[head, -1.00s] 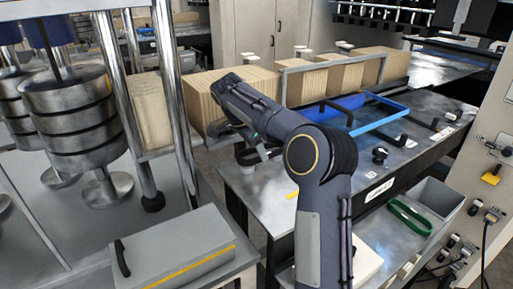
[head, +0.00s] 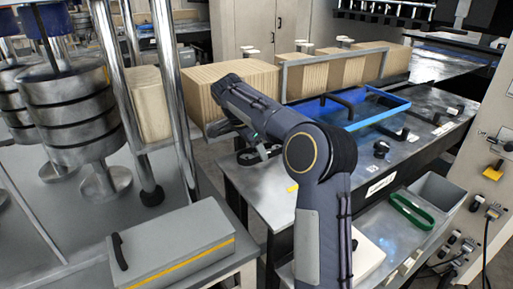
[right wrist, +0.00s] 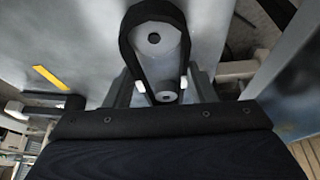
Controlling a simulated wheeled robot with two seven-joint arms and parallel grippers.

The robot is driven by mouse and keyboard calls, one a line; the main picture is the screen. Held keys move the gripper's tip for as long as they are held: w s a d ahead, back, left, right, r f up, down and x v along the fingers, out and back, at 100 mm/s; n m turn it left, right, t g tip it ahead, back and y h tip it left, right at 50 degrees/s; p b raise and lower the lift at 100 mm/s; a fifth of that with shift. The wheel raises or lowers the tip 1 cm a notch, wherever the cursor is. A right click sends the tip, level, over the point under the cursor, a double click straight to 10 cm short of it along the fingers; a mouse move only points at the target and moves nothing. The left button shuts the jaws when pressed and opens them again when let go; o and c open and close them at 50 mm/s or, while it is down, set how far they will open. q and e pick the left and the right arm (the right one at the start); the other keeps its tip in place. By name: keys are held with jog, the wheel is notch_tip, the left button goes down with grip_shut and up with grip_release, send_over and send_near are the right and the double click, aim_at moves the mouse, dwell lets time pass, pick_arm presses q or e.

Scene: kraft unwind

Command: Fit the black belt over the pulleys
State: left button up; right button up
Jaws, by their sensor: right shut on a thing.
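The black belt (right wrist: 153,12) is a loop seen close up in the right wrist view. It passes around the far end of a large round grey pulley (right wrist: 154,42), and its sides run back towards my fingers. A smaller round grey pulley (right wrist: 166,97) shows nearer the gripper. My right gripper (right wrist: 163,88) is shut on the belt, its pale fingertips on either side of the loop. Whether the belt sits in the pulley grooves cannot be told. In the head view my right gripper (head: 258,153) is small and partly hidden by my arm, above the steel table. My left gripper is not in view.
A blue frame (head: 385,116) and black handles stand on the steel table (head: 262,185). Brown stacks (head: 230,86) stand behind. Metal posts and stacked weights (head: 75,110) are on the left.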

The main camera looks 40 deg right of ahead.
jog(key=shift+f, duration=0.25)
dwell(0.5)
jog(key=o, duration=1.1)
jog(key=v, duration=0.7)
jog(key=shift+a+r+p, duration=0.15)
jog(key=shift+r+p, duration=0.15)
jog(key=shift+r, duration=0.1)
